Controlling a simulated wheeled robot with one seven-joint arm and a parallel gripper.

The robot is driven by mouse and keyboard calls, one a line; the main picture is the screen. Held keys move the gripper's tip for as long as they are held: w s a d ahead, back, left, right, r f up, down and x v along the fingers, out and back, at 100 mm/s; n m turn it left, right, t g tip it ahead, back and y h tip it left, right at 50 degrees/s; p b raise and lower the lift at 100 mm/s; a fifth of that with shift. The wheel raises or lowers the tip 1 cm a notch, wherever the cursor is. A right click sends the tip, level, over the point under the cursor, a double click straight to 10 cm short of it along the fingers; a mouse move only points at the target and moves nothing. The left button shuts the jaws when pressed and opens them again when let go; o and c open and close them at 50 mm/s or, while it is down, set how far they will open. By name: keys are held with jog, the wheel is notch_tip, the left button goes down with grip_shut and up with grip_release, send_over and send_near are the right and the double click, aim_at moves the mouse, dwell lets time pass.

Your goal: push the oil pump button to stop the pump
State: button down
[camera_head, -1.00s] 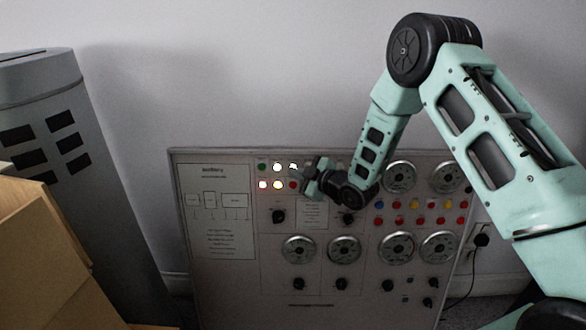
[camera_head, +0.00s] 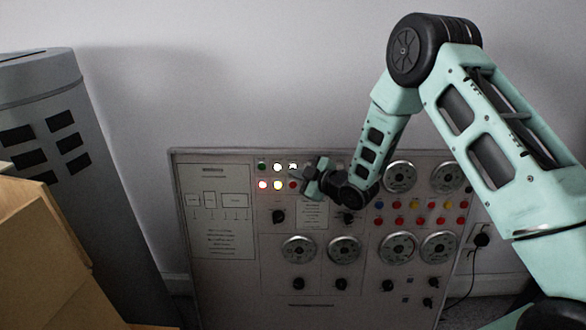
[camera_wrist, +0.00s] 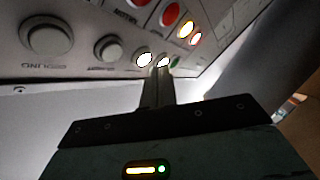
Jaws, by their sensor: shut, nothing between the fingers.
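The grey control panel (camera_head: 330,270) leans upright against the wall. At its upper left are two rows of round buttons or lamps. The upper row has a green one (camera_head: 262,167) and two lit white ones (camera_head: 285,167); the lower row has lit red (camera_head: 262,185), lit yellow (camera_head: 278,185) and red (camera_head: 294,184). No label for the oil pump is readable. My gripper (camera_head: 314,180) is right of these rows, near the panel. In the wrist view its shut, empty fingers (camera_wrist: 158,78) point at the lit white buttons (camera_wrist: 154,60); I cannot tell whether they touch.
Silver dials (camera_head: 299,249) and black knobs (camera_head: 298,284) cover the panel. A grey cylinder (camera_head: 90,190) and cardboard boxes (camera_head: 45,265) stand at left.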

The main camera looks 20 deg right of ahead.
jog(key=shift+w, duration=0.15)
jog(key=shift+w+d+b, duration=0.15)
jog(key=shift+w+b, duration=0.1)
jog(key=shift+b, duration=0.05)
jog(key=shift+w+d+f, duration=0.1)
jog(key=shift+w+f, duration=0.05)
jog(key=shift+w, duration=0.25)
dwell(0.7)
dwell(0.4)
jog(key=shift+s+a, duration=0.2)
jog(key=shift+s, duration=0.6)
jog(key=shift+s+a+r, duration=0.2)
jog(key=shift+s+a, duration=0.05)
jog(key=shift+s, duration=0.55)
jog(key=shift+s+a+r, duration=0.25)
jog(key=shift+s+a, duration=0.05)
jog(key=shift+s, duration=0.45)
jog(key=shift+s+a+r, duration=0.2)
jog(key=shift+s+a, duration=0.05)
jog(key=shift+s, duration=0.55)
